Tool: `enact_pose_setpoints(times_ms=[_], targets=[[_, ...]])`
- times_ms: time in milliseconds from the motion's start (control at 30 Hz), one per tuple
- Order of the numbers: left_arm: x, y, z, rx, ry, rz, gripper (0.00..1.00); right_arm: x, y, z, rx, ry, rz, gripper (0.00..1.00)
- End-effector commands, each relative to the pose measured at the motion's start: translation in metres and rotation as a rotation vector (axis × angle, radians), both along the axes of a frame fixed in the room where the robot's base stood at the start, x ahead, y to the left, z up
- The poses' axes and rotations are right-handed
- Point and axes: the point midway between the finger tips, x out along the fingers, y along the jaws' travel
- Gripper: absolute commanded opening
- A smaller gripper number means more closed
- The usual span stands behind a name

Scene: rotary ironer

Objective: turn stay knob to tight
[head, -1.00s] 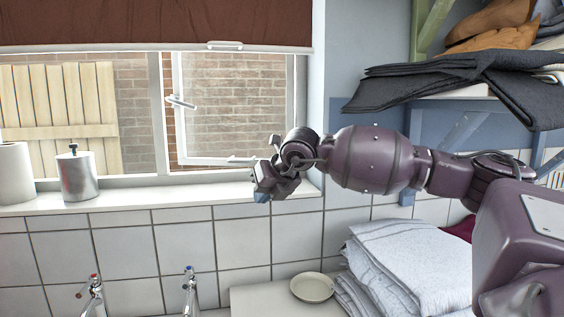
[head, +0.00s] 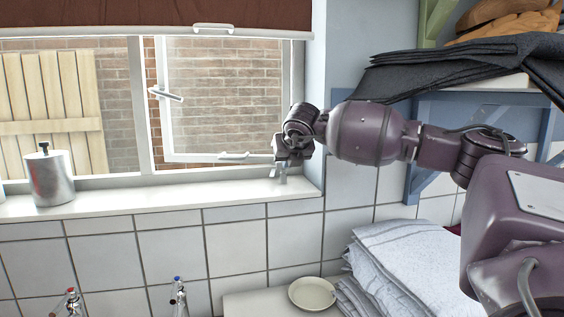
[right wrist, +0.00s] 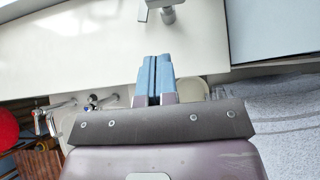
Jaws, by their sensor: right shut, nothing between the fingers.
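The window's white stay bar (head: 234,156) runs along the bottom of the casement, towards my right gripper (head: 278,158). A small pale metal fitting (head: 281,176) stands on the sill right below that gripper; I take it for the stay knob. In the right wrist view a grey metal fitting (right wrist: 166,12) shows at the top edge, partly cut off. The blue fingers of my right gripper (right wrist: 153,60) are shut and empty, pointing towards it with a gap between. The knob's turn position cannot be told. My left gripper is not in view.
The window sill (head: 150,195) carries a metal canister (head: 50,178) at the left. A window handle (head: 166,94) sticks out above. Folded towels (head: 415,262) and a shallow dish (head: 312,293) lie below. Dark cloth (head: 450,68) hangs from the shelf at right.

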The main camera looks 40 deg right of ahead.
Motion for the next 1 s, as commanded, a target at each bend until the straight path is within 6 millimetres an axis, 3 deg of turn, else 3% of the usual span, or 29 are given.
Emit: enact_pose_setpoints(times_ms=[167,500,1000], targets=[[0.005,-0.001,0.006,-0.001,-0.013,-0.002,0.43,0.021,-0.011,-0.021,0.001,-0.001,0.000,0.00],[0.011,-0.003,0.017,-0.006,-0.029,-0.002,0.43,0.049,-0.027,-0.020,0.001,-0.002,0.000,0.00],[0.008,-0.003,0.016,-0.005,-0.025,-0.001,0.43,0.055,-0.030,-0.021,-0.001,0.000,0.001,0.00]])
